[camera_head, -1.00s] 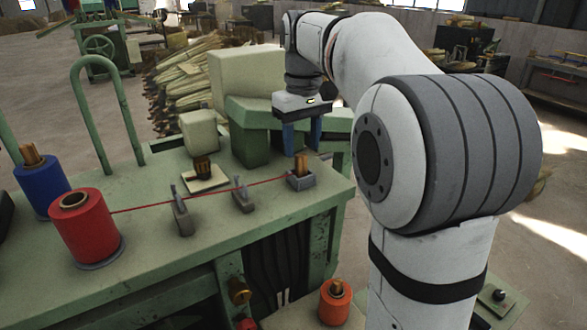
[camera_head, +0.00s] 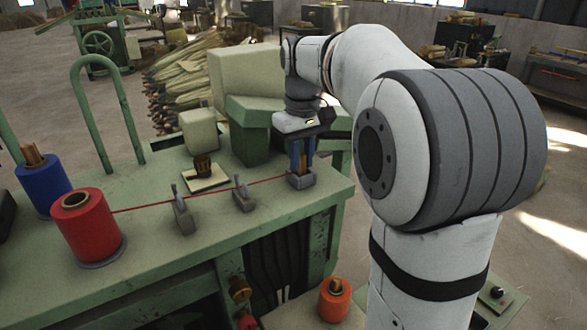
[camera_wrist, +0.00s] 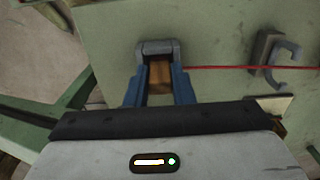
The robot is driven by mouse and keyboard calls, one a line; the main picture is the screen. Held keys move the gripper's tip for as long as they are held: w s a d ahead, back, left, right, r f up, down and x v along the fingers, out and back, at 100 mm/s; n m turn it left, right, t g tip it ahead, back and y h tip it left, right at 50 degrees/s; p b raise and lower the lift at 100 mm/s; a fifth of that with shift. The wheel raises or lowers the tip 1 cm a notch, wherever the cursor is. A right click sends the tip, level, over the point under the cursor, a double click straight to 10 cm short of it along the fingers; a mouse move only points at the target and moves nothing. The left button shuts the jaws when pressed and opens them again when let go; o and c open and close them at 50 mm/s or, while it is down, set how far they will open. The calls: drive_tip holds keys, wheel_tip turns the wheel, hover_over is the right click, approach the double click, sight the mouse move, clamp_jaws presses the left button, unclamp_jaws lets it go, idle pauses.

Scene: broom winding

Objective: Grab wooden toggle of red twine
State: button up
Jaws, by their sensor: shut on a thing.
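The wooden toggle (camera_wrist: 160,76) sits at the end of the red twine (camera_wrist: 220,68), in a small grey holder (camera_head: 301,180) near the right corner of the green bench. My gripper (camera_head: 302,163) points down over the holder, its blue fingers on either side of the toggle. In the wrist view my gripper (camera_wrist: 160,84) is shut on the toggle, which shows between the fingers. The grey holder lies right at the fingertips. The twine runs left from the toggle past two grey guides (camera_head: 243,195) to the red spool (camera_head: 84,228).
A blue spool (camera_head: 44,188) stands behind the red one. A pale pad (camera_head: 205,180) with a dark and brown piece on it lies behind the twine. Pale blocks (camera_head: 243,75) and a green machine part stand at the back. An orange spool (camera_head: 335,300) is below the bench edge.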

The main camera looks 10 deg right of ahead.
clamp_jaws()
drive_tip(key=shift+r, duration=0.1)
